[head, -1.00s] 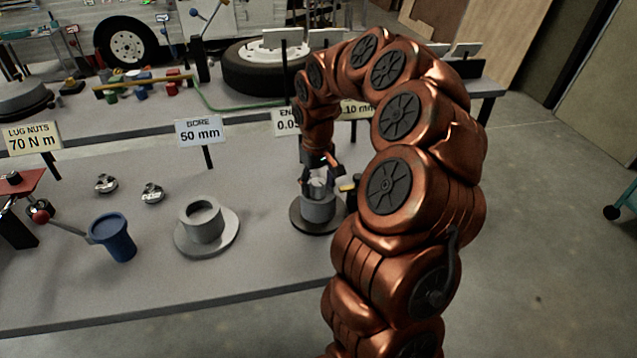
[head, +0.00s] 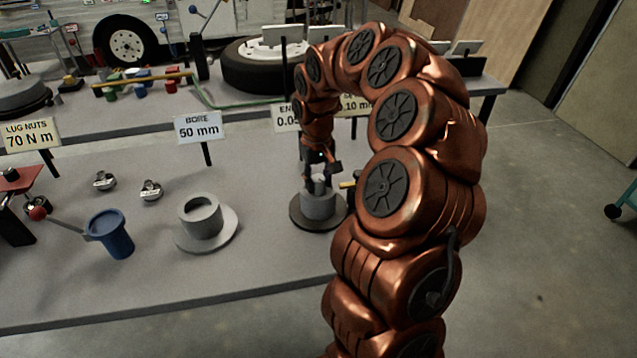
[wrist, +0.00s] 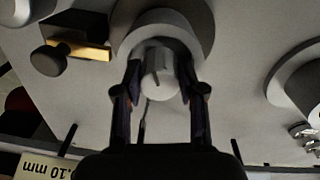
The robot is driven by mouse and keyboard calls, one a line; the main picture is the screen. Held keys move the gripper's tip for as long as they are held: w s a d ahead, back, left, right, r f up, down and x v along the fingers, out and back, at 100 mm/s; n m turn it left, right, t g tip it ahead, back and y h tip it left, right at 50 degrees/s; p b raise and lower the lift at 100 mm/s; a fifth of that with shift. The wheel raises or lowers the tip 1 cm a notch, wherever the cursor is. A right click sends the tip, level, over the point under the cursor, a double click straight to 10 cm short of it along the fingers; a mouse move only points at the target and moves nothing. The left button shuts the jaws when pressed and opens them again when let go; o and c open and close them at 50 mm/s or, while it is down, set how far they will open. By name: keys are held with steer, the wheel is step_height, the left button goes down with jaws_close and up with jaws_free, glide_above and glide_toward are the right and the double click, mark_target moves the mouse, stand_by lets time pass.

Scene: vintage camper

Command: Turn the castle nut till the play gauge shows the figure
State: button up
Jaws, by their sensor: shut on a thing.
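My gripper (head: 320,182) points down over the grey hub (head: 318,206), which stands on a dark round base. In the wrist view my gripper (wrist: 161,82) has one finger on each side of a pale grey round piece (wrist: 158,72), which appears to be the castle nut, and is shut on it. A dark line runs down the nut's face. A dark block with a yellow strip (wrist: 92,50) sits beside the hub; it may be the play gauge, but no reading shows. The sign behind, partly hidden by my arm, reads 0.10 mm (head: 356,104).
A grey flanged bore (head: 203,222), a blue cup with a handle (head: 110,236) and two small metal parts (head: 151,190) stand to the left on the bench. Upright signs, including 50 mm (head: 199,128), line its back. Bare bench lies in front of the hub.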

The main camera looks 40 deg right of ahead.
mark_target(317, 179)
steer(key=m+b, duration=0.3)
steer(key=b, duration=0.1)
steer(key=shift+f, duration=0.2)
steer(key=shift+r+m+b, duration=0.2)
steer(key=shift+m+b, duration=0.55)
steer(key=shift+m, duration=0.15)
steer(key=o, duration=1.1)
steer(key=shift+o, duration=0.2)
steer(key=shift+r, duration=0.1)
step_height(317, 179, up, 12)
steer(key=shift+a, duration=0.2)
